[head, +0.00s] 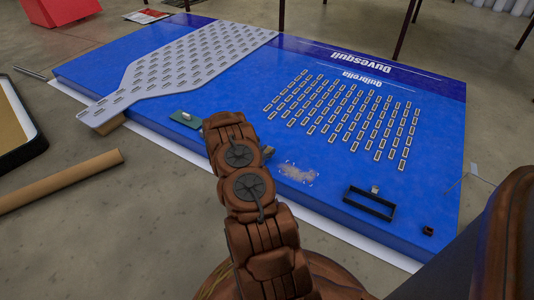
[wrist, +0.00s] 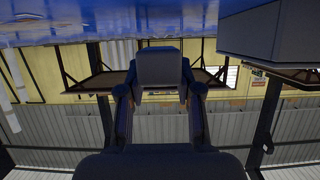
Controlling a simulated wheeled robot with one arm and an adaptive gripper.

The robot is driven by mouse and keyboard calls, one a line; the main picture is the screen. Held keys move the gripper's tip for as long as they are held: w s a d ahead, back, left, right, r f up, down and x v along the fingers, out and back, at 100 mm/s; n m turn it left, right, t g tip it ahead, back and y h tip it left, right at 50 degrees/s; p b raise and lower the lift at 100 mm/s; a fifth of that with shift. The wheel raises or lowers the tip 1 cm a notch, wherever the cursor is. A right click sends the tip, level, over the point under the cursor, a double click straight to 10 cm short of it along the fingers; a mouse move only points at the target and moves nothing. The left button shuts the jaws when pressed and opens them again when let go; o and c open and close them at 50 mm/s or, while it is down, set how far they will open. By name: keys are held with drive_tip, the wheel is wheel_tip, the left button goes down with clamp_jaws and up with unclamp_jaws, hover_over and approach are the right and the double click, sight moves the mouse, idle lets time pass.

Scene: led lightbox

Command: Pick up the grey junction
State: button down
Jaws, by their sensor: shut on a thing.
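In the wrist view my gripper (wrist: 160,85) is shut on a small grey block, the grey junction (wrist: 160,66). The junction sits between the two fingertips, with its near face plain and smooth. The blue panel (wrist: 90,28) fills the top of this view, beyond the junction; I cannot tell the gap between them. In the head view my brown arm reaches over the front edge of the blue panel (head: 235,95). My fingers and the junction cannot be made out clearly there, as the arm hides them.
A grey perforated plate (head: 180,65) and a green board (head: 186,119) lie on the panel's left part. Rows of small modules (head: 350,115) cover its right part. A black frame (head: 370,203) lies near the front edge. A cardboard tube (head: 60,182) lies on the floor left.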

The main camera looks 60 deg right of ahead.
drive_tip(key=s+a+p, duration=0.1)
drive_tip(key=s, duration=0.4)
drive_tip(key=s+a+r+p, duration=0.1)
drive_tip(key=s+a+p, duration=0.1)
drive_tip(key=s, duration=0.3)
drive_tip(key=s+a+r+p, duration=0.1)
drive_tip(key=s+a+p, duration=0.1)
drive_tip(key=s, duration=0.3)
drive_tip(key=shift+s+r, duration=0.1)
wheel_tip(320, 180, up, 5)
drive_tip(key=p, duration=0.3)
idle(0.5)
